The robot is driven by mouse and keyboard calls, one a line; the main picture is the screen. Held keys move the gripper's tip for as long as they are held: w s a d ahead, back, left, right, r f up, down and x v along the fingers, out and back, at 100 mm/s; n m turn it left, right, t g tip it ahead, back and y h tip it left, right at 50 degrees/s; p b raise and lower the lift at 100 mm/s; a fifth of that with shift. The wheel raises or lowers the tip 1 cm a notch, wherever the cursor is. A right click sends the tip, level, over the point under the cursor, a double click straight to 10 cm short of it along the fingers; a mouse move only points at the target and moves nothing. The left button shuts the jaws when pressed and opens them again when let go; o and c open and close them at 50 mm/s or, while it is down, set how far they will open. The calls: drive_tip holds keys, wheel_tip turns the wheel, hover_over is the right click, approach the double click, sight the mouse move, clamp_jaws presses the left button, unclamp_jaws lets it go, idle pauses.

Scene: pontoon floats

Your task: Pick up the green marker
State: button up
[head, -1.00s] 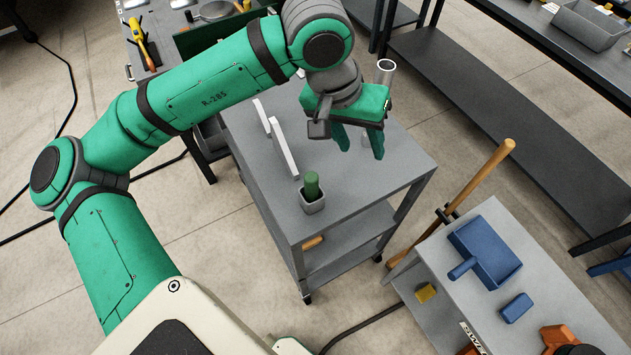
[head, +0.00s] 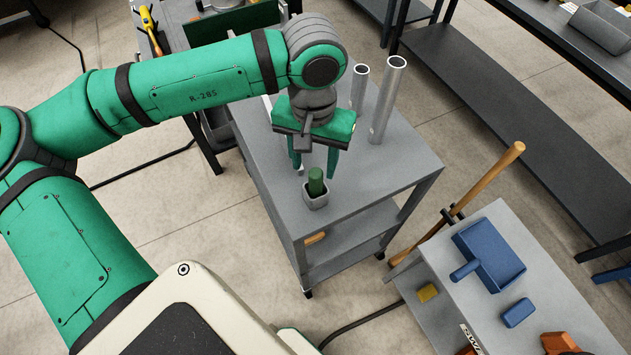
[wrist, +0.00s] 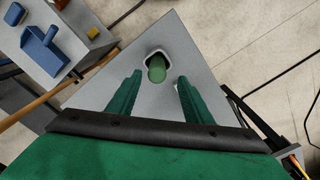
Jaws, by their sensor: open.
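The green marker (head: 316,181) stands upright in a small grey square cup (head: 318,201) near the front corner of the grey cart top (head: 375,185). My gripper (head: 314,170) is open and empty, its green fingers pointing down just behind the marker in the head view. In the wrist view, the marker (wrist: 157,70) shows ahead of the gap between my fingers (wrist: 155,85), with the cup (wrist: 148,56) around its base. The marker lies roughly midway between the two fingers and touches neither, as far as I can see.
Two upright metal tubes (head: 387,100) stand on the cart to the right of my arm. A low table with a blue dustpan (head: 490,257) and a blue block (head: 518,310) stands at right front. A wooden handle (head: 480,185) leans between the cart and that table.

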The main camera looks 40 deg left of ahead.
sight(316, 172)
drive_tip(key=f, duration=0.3)
drive_tip(key=shift+d+f, duration=0.3)
drive_tip(key=shift+d, duration=0.05)
drive_tip(key=shift+f, duration=0.5)
drive_tip(key=shift+s, duration=0.1)
drive_tip(key=c, duration=1.2)
drive_tip(key=shift+o, duration=0.2)
drive_tip(key=shift+r, duration=0.1)
